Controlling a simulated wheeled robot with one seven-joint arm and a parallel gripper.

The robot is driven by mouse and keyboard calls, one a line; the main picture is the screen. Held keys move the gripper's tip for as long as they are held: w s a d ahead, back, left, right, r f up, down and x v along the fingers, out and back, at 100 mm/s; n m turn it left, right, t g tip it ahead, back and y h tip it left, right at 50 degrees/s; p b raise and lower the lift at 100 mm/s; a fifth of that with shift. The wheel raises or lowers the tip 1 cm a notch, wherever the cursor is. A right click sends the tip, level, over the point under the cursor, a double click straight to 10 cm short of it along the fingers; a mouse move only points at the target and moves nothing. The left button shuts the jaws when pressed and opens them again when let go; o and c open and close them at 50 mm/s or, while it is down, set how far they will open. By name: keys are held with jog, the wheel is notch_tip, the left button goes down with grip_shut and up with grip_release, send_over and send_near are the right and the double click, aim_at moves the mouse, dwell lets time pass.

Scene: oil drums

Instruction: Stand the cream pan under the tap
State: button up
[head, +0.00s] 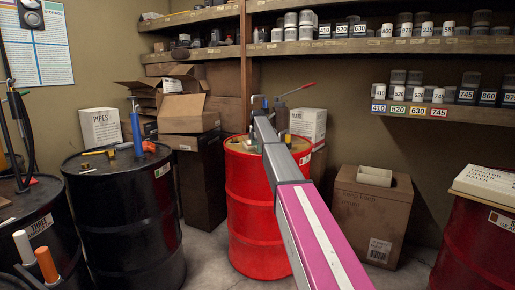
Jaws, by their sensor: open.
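The cream pan (375,176), a small open rectangular tray, sits on top of a closed cardboard box to the right of the middle red drum. My gripper (260,103) is at the far end of my outstretched arm, over the red drum and left of the lever. It is open, small in the view, and well apart from the pan.
The cardboard box (371,217) stands on the floor beside the red drum. Black drums (125,215) stand at left, one carrying a blue cylinder (136,134). Another red drum (472,243) at right bears a white box (485,184). Shelves of jars (430,48) line the walls.

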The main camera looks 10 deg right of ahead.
notch_tip(320, 180, up, 11)
jog(key=shift+a, duration=0.15)
dwell(0.4)
jog(key=shift+s+f, duration=0.1)
